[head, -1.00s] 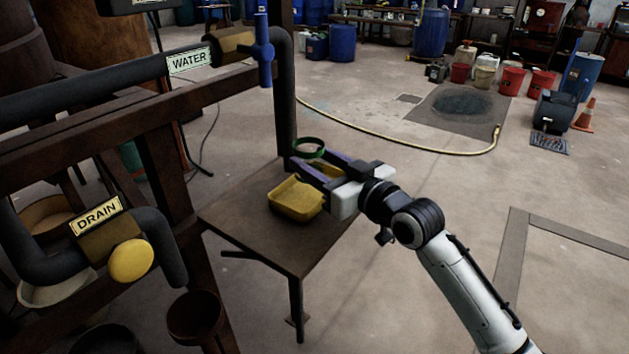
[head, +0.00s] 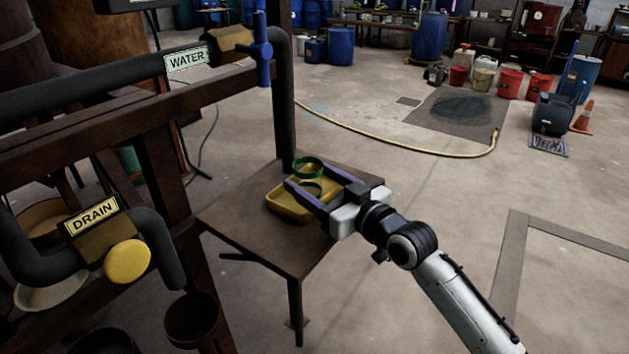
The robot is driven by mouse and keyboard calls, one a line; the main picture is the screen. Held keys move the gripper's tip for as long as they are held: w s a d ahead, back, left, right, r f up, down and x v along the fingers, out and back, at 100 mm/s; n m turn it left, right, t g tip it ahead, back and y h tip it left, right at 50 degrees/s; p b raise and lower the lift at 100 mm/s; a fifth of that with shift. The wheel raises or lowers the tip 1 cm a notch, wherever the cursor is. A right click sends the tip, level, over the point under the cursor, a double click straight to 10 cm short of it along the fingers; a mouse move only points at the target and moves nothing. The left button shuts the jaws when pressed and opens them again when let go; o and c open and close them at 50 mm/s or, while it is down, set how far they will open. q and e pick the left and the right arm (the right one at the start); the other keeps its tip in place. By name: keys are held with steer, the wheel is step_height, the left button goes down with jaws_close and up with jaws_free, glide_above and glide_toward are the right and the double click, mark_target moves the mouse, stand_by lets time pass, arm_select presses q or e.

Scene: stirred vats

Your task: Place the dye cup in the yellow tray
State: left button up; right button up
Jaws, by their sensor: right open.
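The yellow tray (head: 287,207) lies on the small brown table, partly covered by my right gripper. The dye cup (head: 308,167) shows as a green-rimmed round shape at the tray's back part. Its lower part is hard to make out, so I cannot tell whether it touches the tray floor. My right gripper (head: 307,177) is open, its two purple-grey fingers reaching left over the tray, with the cup by the fingertips. My left gripper is not in view.
The brown table (head: 250,225) has bare room left and in front of the tray. A dark post (head: 284,110) rises close behind it. The frame with the drain valve (head: 128,262) and the water pipe (head: 90,90) stands at left.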

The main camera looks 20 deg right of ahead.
steer(key=shift+s+r, duration=0.1)
steer(key=shift+r, duration=0.1)
steer(key=v, duration=1.1)
steer(key=shift+s+d, duration=0.2)
steer(key=shift+s, duration=0.15)
